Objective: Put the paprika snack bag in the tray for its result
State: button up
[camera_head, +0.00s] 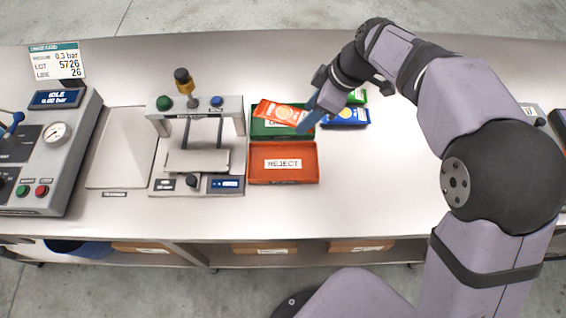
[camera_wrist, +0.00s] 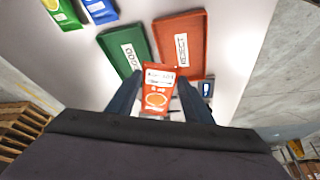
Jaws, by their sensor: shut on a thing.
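The orange paprika snack bag (camera_head: 280,113) is held in my gripper (camera_head: 308,112), at the bag's right end in the head view. The bag appears above the green tray (camera_head: 260,135) and covers part of it and its label. In the wrist view the bag (camera_wrist: 158,88) sits between the two dark fingers of my gripper (camera_wrist: 160,104). The green tray (camera_wrist: 108,38) there has a white label that seems to read GOOD. The orange-red tray (camera_head: 312,164), labelled REJECT, lies in front of the green one and looks empty. It also shows in the wrist view (camera_wrist: 188,68).
A blue bag (camera_head: 346,117) and a green bag (camera_head: 357,96) lie right of the green tray. A press-like fixture (camera_head: 197,162) stands left of the trays. A console (camera_head: 48,150) reading IDLE and a sign (camera_head: 56,62) are farther left. The table's front right is clear.

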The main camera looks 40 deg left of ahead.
jog(key=shift+s+d+f+n+g+h, duration=0.15)
jog(key=shift+s+d+f+n+g, duration=0.2)
jog(key=shift+s+f+n, duration=0.3)
jog(key=shift+s+d+f+n+g+h, duration=0.1)
jog(key=shift+s+d+f+n, duration=0.3)
jog(key=shift+n, duration=0.35)
jog(key=shift+s+d+f+n+g+h, duration=0.15)
jog(key=shift+s+d+f+n+g, duration=0.2)
jog(key=shift+f+n, duration=0.3)
jog(key=shift+d, duration=0.1)
jog(key=shift+s+f+p, duration=0.1)
jog(key=shift+f+p, duration=1.45)
jog(key=shift+f, duration=3.4)
jog(key=shift+f, duration=0.2)
jog(key=o, duration=1.1)
jog(key=shift+o, duration=0.2)
jog(key=shift+r, duration=0.15)
